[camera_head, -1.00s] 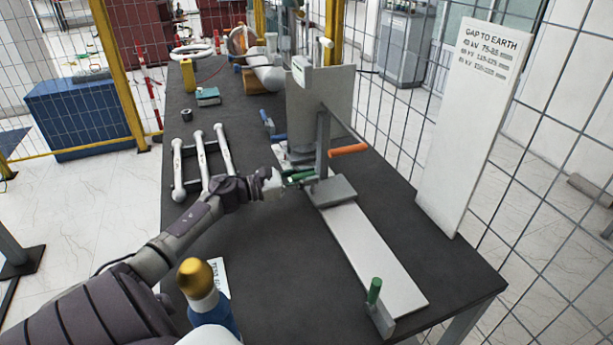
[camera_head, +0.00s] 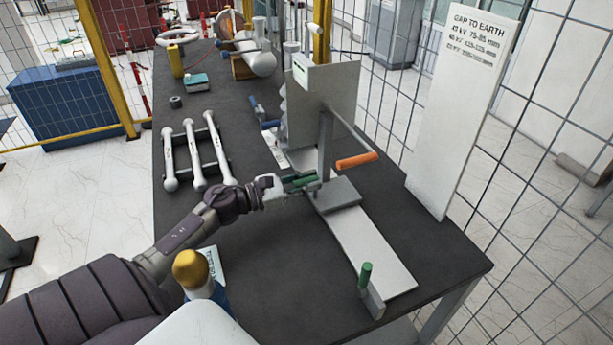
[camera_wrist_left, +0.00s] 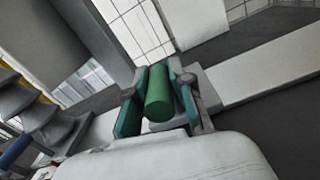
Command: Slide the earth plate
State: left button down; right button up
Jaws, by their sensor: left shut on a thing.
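The earth plate (camera_head: 345,92) is an upright light grey plate, joined by a rod to a grey post on a sliding base block (camera_head: 336,194). The block sits on a long pale rail (camera_head: 370,252) lying on the table. My left gripper (camera_head: 300,183) is shut on the green handle at the block's left side. In the left wrist view the green handle (camera_wrist_left: 158,93) lies between the two fingers. An orange-handled crank (camera_head: 357,160) sticks out to the right of the post. My right gripper is not in view.
A second green handle (camera_head: 365,274) stands upright at the rail's near end. A grey rod frame (camera_head: 196,150) lies on the left of the dark table (camera_head: 290,270). A gold-topped bottle-like object (camera_head: 190,270) stands near. A gap chart board (camera_head: 462,110) stands along the right edge by the fence.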

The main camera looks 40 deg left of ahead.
pick_arm(q)
jog(key=shift+s+d+f, duration=0.1)
jog(key=shift+d, duration=0.15)
jog(key=c, duration=1)
grip_release()
jog(key=shift+s+a, duration=0.3)
jog(key=shift+s, duration=0.15)
jog(key=v, duration=1.1)
